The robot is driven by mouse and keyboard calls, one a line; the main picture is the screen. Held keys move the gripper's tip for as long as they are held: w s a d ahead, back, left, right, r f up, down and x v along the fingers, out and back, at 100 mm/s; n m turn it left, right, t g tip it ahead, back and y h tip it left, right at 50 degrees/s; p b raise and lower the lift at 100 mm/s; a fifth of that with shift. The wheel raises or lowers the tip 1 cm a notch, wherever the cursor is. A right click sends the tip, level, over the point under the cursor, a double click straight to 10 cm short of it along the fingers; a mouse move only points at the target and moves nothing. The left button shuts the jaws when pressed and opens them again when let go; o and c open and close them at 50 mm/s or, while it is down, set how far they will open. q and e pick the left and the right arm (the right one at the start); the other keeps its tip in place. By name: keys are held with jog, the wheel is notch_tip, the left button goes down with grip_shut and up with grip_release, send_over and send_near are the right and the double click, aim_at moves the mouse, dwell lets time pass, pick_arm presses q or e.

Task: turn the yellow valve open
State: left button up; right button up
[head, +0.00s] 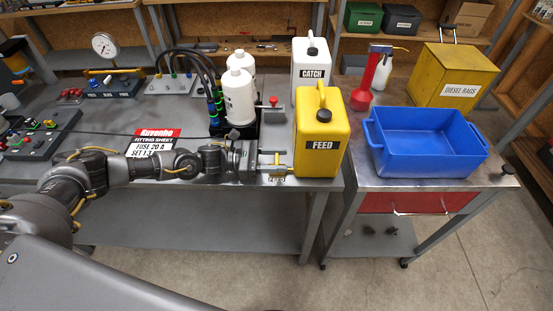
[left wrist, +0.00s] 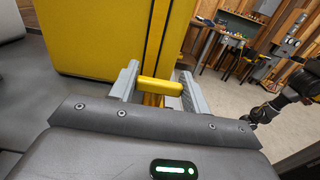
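The yellow FEED can (head: 321,135) stands upright at the right end of the grey bench, and its yellow wall (left wrist: 105,35) fills the upper left of the left wrist view. The yellow valve handle (left wrist: 160,86) shows low in front of the can, a short bar on a yellow stem, lying crosswise. My left gripper (left wrist: 160,90) is at the valve, with its grey fingers spread apart on either side of the handle. I cannot tell whether they touch it. In the head view the left gripper (head: 274,168) is just left of the can's lower part. My right gripper is not in view.
A white CATCH can (head: 310,70) stands behind the FEED can. White bottles (head: 238,95) stand behind my left wrist. A blue bin (head: 428,150), a red funnel (head: 368,75) and a yellow rag box (head: 455,75) are on the cart to the right. A sheet (head: 155,140) lies behind my arm.

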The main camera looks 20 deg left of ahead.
pick_arm(q)
jog(key=c, duration=0.4)
